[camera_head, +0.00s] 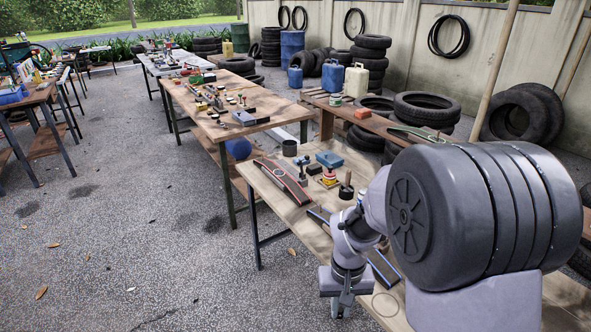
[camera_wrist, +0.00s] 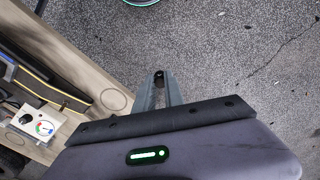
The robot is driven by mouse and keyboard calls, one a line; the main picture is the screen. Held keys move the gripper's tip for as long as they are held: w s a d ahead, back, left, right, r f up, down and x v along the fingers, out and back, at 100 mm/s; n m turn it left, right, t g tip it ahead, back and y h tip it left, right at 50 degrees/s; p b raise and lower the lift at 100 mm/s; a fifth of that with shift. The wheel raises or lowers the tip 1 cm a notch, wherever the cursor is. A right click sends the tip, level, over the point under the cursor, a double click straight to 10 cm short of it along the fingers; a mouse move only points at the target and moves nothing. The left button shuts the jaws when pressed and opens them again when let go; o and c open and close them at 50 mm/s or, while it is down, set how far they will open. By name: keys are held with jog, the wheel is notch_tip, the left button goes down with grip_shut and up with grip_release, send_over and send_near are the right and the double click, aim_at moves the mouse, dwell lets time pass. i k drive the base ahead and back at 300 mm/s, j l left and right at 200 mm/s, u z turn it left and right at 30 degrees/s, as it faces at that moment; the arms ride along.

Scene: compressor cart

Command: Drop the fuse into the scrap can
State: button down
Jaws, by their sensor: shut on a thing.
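My gripper (camera_head: 342,304) hangs pointing down beside the near bench's edge, over the gravel. In the wrist view its two fingers (camera_wrist: 158,77) are closed together at the tips. A tiny dark thing shows between the tips, likely the fuse (camera_wrist: 158,74); it is too small to make out clearly. A round teal rim (camera_wrist: 142,2) is cut off by the top edge of the wrist view, apart from the fingertips. It may be the scrap can, but I cannot tell. No can shows under my gripper in the head view.
The near wooden bench (camera_wrist: 88,82) lies left of my fingers in the wrist view. A white device with a dial (camera_wrist: 40,122) sits on it. Gravel (camera_wrist: 240,60) is clear.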

aim_at(294, 153)
jog(key=i+j+z, duration=0.1)
jog(key=i+j, duration=0.15)
jog(key=i+j+z, duration=0.15)
jog(key=j, duration=0.2)
jog(key=i+j+z, duration=0.1)
jog(key=i+j, duration=0.2)
jog(key=i+j+z, duration=0.15)
jog(key=j, duration=0.2)
jog(key=i+j+z, duration=0.1)
jog(key=j, duration=0.25)
jog(key=i+j+z, duration=0.15)
jog(key=j, duration=0.25)
jog(key=i+j+z, duration=0.1)
jog(key=i+j, duration=0.15)
jog(key=i+j+z, duration=0.25)
jog(key=i+j, duration=0.2)
jog(key=j, duration=0.25)
jog(key=i+j+z, duration=0.15)
jog(key=j, duration=0.2)
jog(key=i+j+z, duration=0.1)
jog(key=i+j, duration=0.15)
jog(key=j, duration=0.15)
jog(key=i+j+z, duration=0.15)
jog(key=j, duration=0.25)
jog(key=i+j+z, duration=0.15)
jog(key=i+j, duration=0.15)
